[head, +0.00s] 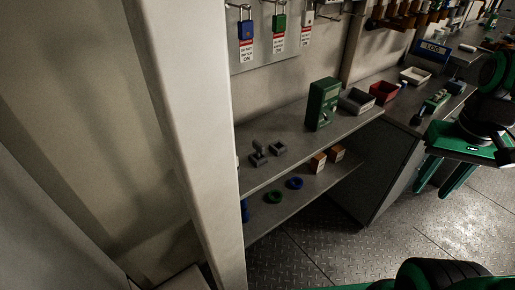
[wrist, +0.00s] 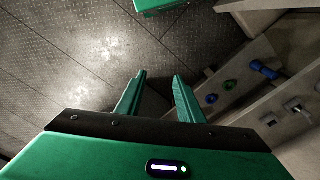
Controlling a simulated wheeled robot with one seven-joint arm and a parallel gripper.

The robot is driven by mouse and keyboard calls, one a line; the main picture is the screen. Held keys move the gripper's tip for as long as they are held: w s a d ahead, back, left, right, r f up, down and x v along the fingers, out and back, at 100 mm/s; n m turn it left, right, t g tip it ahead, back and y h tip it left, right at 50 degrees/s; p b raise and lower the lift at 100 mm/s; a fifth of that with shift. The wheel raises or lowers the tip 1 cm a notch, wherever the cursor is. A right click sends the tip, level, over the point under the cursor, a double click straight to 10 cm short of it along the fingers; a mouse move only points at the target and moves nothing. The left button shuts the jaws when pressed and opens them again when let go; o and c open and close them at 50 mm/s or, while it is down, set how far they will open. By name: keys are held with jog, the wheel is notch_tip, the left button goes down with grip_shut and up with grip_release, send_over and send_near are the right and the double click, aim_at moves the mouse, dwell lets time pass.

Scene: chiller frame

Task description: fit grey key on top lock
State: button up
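Two small grey pieces lie on the upper shelf (head: 300,140): one with an upright part (head: 258,153) at the left, and a lower block (head: 278,149) beside it. Which is the grey key I cannot tell. Both grey pieces also show at the right of the wrist view (wrist: 270,119) (wrist: 295,105). Padlocks hang on the wall board: blue (head: 246,29), green (head: 279,21) and white (head: 308,17). No lock is clearly marked as the top one. My gripper (head: 434,190) is at the right, over the floor, away from the shelves. In the wrist view its fingers (wrist: 158,77) are apart and empty.
The lower shelf holds a green ring (head: 273,197), a blue ring (head: 295,183) and orange-brown blocks (head: 318,160). A green box (head: 322,103) and grey bin (head: 356,101) stand on the upper shelf. A pale post (head: 190,130) rises left of the shelves. Floor (head: 300,250) in front is clear.

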jog(key=w+a+r+n+t, duration=0.1)
jog(key=w+a+n, duration=0.3)
jog(key=w+a, duration=0.65)
jog(key=n+t+y, duration=0.2)
jog(key=n+y, duration=0.1)
jog(key=n, duration=0.4)
send_near(259, 143)
jog(key=shift+a+r, duration=0.15)
jog(key=shift+a, duration=0.1)
jog(key=shift+x, duration=2.8)
jog(key=shift+d+x, duration=0.1)
jog(key=shift+x, duration=1.2)
jog(key=shift+d+x, duration=0.15)
jog(key=shift+x, duration=1.15)
